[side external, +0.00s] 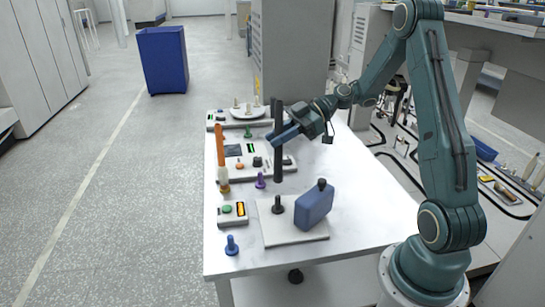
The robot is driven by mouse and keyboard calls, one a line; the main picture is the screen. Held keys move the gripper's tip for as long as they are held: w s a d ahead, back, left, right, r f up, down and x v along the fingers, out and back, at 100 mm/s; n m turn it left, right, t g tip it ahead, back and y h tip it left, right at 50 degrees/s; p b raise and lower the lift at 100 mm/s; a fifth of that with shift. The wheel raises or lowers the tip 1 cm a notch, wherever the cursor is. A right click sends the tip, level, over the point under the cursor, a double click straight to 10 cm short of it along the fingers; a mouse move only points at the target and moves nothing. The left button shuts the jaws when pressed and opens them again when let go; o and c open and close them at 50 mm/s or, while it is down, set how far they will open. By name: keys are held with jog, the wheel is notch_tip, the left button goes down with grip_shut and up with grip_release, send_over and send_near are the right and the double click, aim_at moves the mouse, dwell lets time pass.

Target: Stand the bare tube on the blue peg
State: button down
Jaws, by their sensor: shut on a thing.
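My gripper (284,136) is shut on a dark, bare tube (278,165) and holds it upright around its middle, over the right part of the table's left half. The tube's lower end shows near the right end of a control panel; I cannot tell how far above the table it hangs. The blue peg (231,246) stands empty near the table's front left corner, well apart from the tube, toward the camera. Other pegs are green (248,132), purple (260,181) and black (278,205). An orange tube (220,145) stands upright on a cream-and-yellow base.
A blue jug (314,207) stands on a white plate (293,236) beside the black peg. A button box (233,214) lies just behind the blue peg. A panel (262,163) and a round dish (248,114) are farther back. The table's right side (365,200) is clear.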

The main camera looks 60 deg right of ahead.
jog(key=shift+w+a, duration=0.25)
jog(key=shift+a, duration=0.35)
jog(key=a+f, duration=0.1)
jog(key=a, duration=0.7)
jog(key=w+a+f, duration=0.1)
jog(key=a+f, duration=0.1)
jog(key=a, duration=0.7)
jog(key=shift+w+f, duration=0.25)
jog(key=shift+w, duration=0.05)
jog(key=shift+a+f, duration=0.1)
jog(key=shift+f, duration=0.1)
jog(key=shift+f, duration=3.55)
